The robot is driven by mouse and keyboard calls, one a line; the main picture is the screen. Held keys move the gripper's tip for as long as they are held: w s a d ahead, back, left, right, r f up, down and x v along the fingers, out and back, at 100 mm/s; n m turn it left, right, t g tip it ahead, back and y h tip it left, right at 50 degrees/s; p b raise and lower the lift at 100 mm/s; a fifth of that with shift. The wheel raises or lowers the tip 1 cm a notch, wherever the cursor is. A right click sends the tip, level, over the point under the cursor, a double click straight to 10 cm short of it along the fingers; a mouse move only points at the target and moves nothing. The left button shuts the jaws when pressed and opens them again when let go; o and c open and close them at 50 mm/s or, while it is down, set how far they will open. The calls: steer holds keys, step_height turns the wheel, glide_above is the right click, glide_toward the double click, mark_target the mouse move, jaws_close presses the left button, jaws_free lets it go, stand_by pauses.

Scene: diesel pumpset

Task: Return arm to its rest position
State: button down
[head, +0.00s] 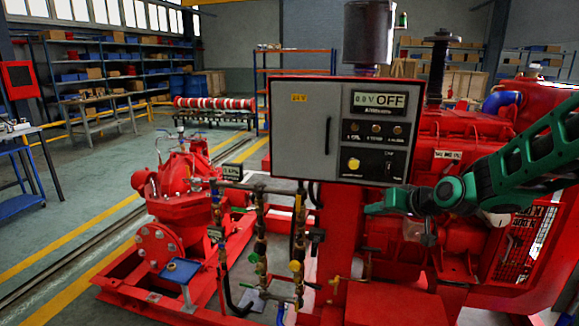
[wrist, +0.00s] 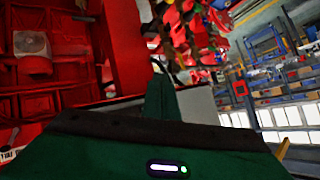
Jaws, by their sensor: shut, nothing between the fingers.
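My green arm reaches in from the right in the head view. My gripper (head: 372,209) is shut and empty, pointing left just below the lower right of the grey control panel (head: 338,128). The panel has a red rim, a display reading OFF, several knobs and a yellow button. In the wrist view my gripper (wrist: 158,75) shows as a narrow dark green shape, with red machinery beyond it. I cannot tell whether the fingertips touch anything.
The red engine (head: 450,150) stands close behind and below my arm. A red pump (head: 180,200) with pipes and valves (head: 260,240) stands left of the panel. Shelves (head: 110,70) line the back wall. The floor at far left is open, beside a workbench (head: 20,165).

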steer(key=s+d+f+m+g+h, duration=0.1)
steer(key=s+d+m+g, duration=0.1)
steer(key=s, duration=1.1)
steer(key=s+d+f+m+g+h, duration=0.1)
steer(key=s+d+g, duration=0.4)
steer(key=s, duration=0.9)
steer(key=s+d+f+m+g+h, duration=0.2)
steer(key=s+d, duration=0.4)
steer(key=s, duration=0.7)
steer(key=shift+s+d+m+g, duration=0.15)
steer(key=shift+d+m+g, duration=0.3)
steer(key=shift+g, duration=0.35)
steer(key=shift+a, duration=0.1)
steer(key=shift+w+f+h, duration=0.2)
steer(key=shift+w+h, duration=0.1)
steer(key=shift+w, duration=0.35)
